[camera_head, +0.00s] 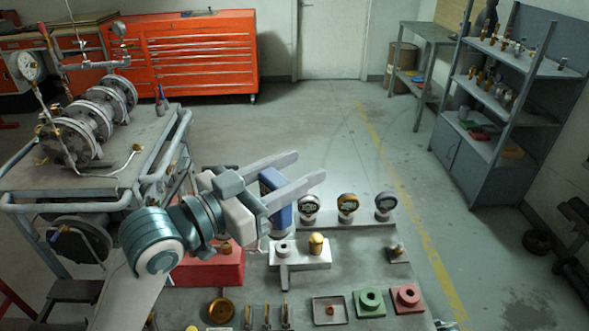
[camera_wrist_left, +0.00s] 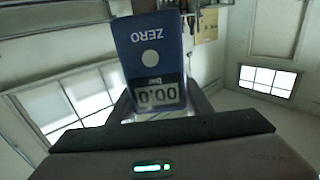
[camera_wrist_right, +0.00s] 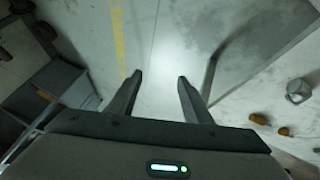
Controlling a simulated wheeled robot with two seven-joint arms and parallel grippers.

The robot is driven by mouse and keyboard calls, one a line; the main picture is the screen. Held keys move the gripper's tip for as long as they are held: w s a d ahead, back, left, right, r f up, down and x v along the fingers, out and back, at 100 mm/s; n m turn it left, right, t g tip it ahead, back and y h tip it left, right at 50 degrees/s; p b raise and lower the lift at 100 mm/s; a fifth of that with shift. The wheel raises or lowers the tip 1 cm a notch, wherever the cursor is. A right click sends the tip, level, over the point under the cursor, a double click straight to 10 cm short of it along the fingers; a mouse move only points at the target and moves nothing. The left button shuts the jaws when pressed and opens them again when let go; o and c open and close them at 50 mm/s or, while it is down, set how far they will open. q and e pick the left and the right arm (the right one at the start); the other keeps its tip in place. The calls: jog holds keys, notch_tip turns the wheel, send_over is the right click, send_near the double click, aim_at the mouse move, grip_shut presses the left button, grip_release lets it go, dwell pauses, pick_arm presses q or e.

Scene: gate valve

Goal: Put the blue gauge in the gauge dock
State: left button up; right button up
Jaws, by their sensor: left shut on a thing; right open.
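The blue gauge (camera_head: 275,188) is between the fingers of my left gripper (camera_head: 307,166), which is shut on it and holds it in the air above the back of the table. In the left wrist view the gauge (camera_wrist_left: 152,60) shows a ZERO label and a digital display, both upside down. Which fitting is the gauge dock I cannot tell for certain; a pale grey block (camera_head: 315,259) with a round socket and a brass piece stands below and right of the gauge. My right gripper (camera_wrist_right: 160,78) is open and empty in its wrist view and is out of the head view.
Three round gauges (camera_head: 347,203) stand in a row at the table's back. A red block (camera_head: 215,270), a green block (camera_head: 369,301), a red socket block (camera_head: 406,297) and a shallow tray (camera_head: 316,302) are on the table. A piped cart (camera_head: 120,165) stands at left.

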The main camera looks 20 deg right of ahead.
jog(key=s+a+f+n+g, duration=0.1)
jog(key=s+a+f, duration=0.25)
jog(key=s, duration=0.45)
jog(key=s+a+f+n+y, duration=0.1)
jog(key=s+a+f, duration=0.25)
jog(key=s, duration=0.35)
jog(key=s+a+f+n+g, duration=0.1)
jog(key=s+a+f, duration=0.25)
jog(key=s, duration=0.45)
jog(key=s+a+f+g+y, duration=0.1)
jog(key=s+a, duration=0.5)
jog(key=a, duration=0.7)
jog(key=s+a+f+g+y, duration=0.1)
jog(key=s+a+f, duration=0.3)
jog(key=a, duration=0.8)
jog(key=s+y, duration=0.1)
jog(key=s, duration=0.1)
jog(key=shift+s+a+g+y, duration=0.3)
jog(key=shift+s+a, duration=0.05)
jog(key=shift+s, duration=0.05)
